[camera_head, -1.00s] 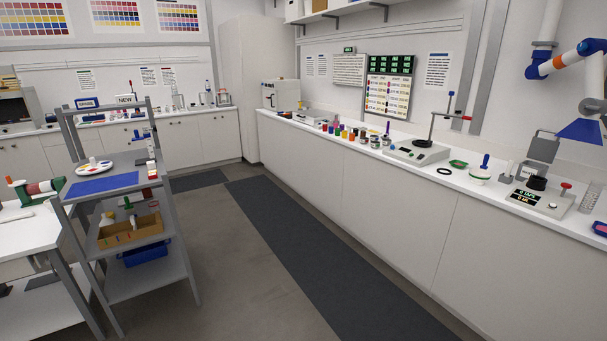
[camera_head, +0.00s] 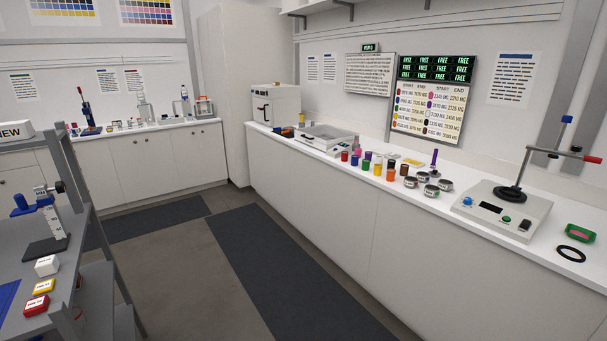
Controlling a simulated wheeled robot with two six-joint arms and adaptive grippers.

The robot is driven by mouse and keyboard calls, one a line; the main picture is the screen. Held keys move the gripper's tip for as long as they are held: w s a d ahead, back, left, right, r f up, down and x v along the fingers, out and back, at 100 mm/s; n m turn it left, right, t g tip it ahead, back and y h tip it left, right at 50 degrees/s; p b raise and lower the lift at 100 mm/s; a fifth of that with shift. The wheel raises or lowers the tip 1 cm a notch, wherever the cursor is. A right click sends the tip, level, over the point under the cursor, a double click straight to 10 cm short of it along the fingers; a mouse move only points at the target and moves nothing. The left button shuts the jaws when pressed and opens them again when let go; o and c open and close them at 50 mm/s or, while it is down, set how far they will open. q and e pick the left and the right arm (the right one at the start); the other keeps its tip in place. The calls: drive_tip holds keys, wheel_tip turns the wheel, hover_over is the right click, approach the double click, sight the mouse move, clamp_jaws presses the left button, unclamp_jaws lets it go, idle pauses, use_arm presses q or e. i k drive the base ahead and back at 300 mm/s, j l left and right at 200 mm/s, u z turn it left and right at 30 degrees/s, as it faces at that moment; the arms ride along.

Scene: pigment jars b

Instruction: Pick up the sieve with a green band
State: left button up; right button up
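No sieve with a clearly visible green band can be made out. Several small round metal dishes (camera_head: 431,190) stand close together on the right-hand counter, right of the coloured jars. They could be sieves, but their band colours are too small to tell. Neither of my grippers is in view.
The long white counter (camera_head: 330,200) holds coloured jars (camera_head: 377,168), a balance-like tray device (camera_head: 327,138), a stirrer plate (camera_head: 500,210), a black ring (camera_head: 571,254) and a green tray (camera_head: 580,233). A grey shelf rack (camera_head: 70,165) stands near left. Dark floor mats (camera_head: 265,270) and bare floor lie between.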

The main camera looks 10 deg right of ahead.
sight(432, 192)
drive_tip(key=i+z, duration=0.45)
drive_tip(key=i+j+z, duration=0.15)
drive_tip(key=i+z, duration=0.25)
drive_tip(key=i+j+z, duration=0.3)
drive_tip(key=i+z, duration=0.15)
drive_tip(key=i+j+z, duration=0.45)
drive_tip(key=k+l, duration=0.05)
